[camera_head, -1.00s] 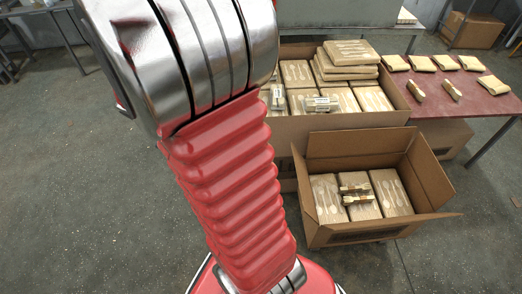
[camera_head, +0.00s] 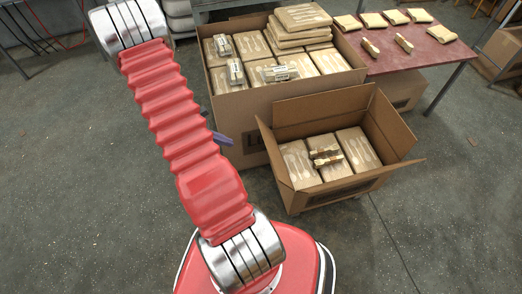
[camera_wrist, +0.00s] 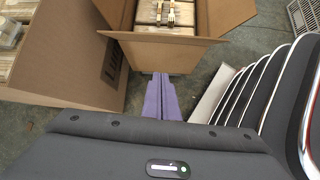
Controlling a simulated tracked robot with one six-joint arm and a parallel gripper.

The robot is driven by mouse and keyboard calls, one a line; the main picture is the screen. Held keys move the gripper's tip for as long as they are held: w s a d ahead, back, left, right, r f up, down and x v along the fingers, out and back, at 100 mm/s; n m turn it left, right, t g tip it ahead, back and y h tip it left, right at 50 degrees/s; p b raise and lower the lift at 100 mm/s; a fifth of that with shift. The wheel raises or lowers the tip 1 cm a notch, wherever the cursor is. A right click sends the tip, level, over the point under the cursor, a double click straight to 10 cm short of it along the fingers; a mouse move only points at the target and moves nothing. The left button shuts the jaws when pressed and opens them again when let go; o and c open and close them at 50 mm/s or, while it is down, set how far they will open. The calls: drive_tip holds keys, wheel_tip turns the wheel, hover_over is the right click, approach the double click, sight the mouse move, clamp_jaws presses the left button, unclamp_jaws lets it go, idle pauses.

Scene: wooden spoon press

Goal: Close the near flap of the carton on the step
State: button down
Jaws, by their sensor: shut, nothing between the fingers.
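The smaller brown carton (camera_head: 340,196) stands open on the right in the head view, in front of a larger carton. Paper-wrapped packs and small bundles show inside. Its far flap (camera_head: 325,111) stands up, and its left flap (camera_head: 273,155) is raised. In the wrist view, the flap on the side facing me (camera_wrist: 165,37) sticks outward over the carton wall (camera_wrist: 160,60). My gripper (camera_head: 232,140) has purple fingers and is left of the carton in the head view. In the wrist view, the shut, empty fingers (camera_wrist: 160,76) point at the carton wall; contact cannot be told.
The larger carton (camera_head: 240,120), full of wrapped packs, stands behind and left of the smaller one; it is on the left in the wrist view. A red table (camera_head: 425,52) with folded packets is at the back right. The floor is clear at front right and left.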

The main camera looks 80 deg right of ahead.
drive_tip(key=shift+n+g, duration=0.3)
drive_tip(key=shift+n, duration=0.2)
drive_tip(key=x, duration=0.3)
drive_tip(key=a+x, duration=0.1)
drive_tip(key=x, duration=0.1)
drive_tip(key=shift+s+d+f, duration=0.15)
drive_tip(key=shift+s+f, duration=0.05)
drive_tip(key=shift+f, duration=0.25)
drive_tip(key=s+d+f, duration=0.5)
drive_tip(key=s, duration=0.4)
drive_tip(key=shift+f, duration=0.2)
drive_tip(key=shift+d, duration=0.1)
